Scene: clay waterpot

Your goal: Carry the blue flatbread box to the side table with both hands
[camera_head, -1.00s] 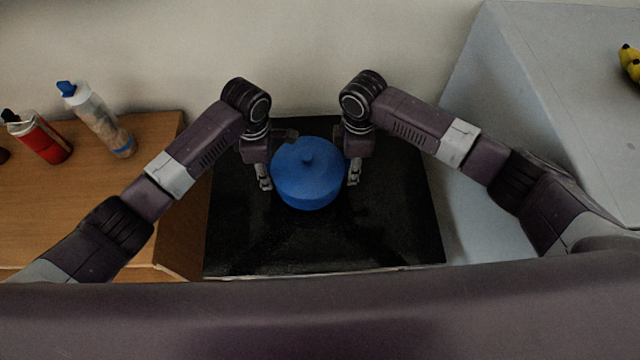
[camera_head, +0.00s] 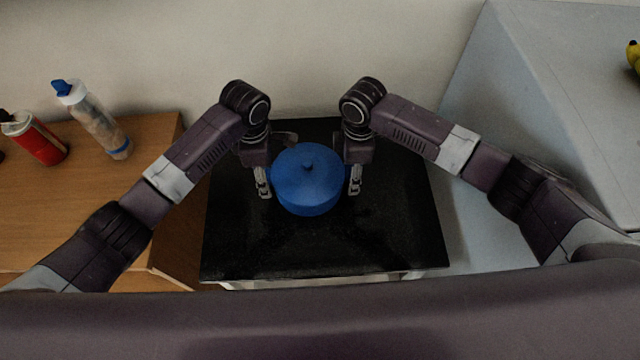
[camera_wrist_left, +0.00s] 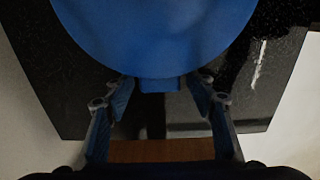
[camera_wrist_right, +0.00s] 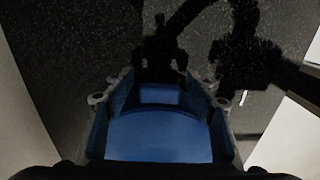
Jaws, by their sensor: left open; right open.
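The blue flatbread box (camera_head: 308,182) is round and lidded, with a small knob on top. It is upright over the black table top (camera_head: 325,245) and appears to rest on it. My left gripper (camera_head: 263,187) is at its left side, open, fingers pointing down. In the left wrist view a small blue handle (camera_wrist_left: 160,84) lies between the open fingertips. My right gripper (camera_head: 354,183) is at its right side, open. In the right wrist view the box's blue handle (camera_wrist_right: 160,95) lies between the fingers. Contact with the fingers cannot be told.
A wooden table (camera_head: 60,215) stands to the left with a clear blue-capped bottle (camera_head: 97,122) and a red bottle (camera_head: 38,140). A pale grey counter (camera_head: 560,90) is to the right, with bananas (camera_head: 634,57) at its edge. A wall is behind. The black top is clear around the box.

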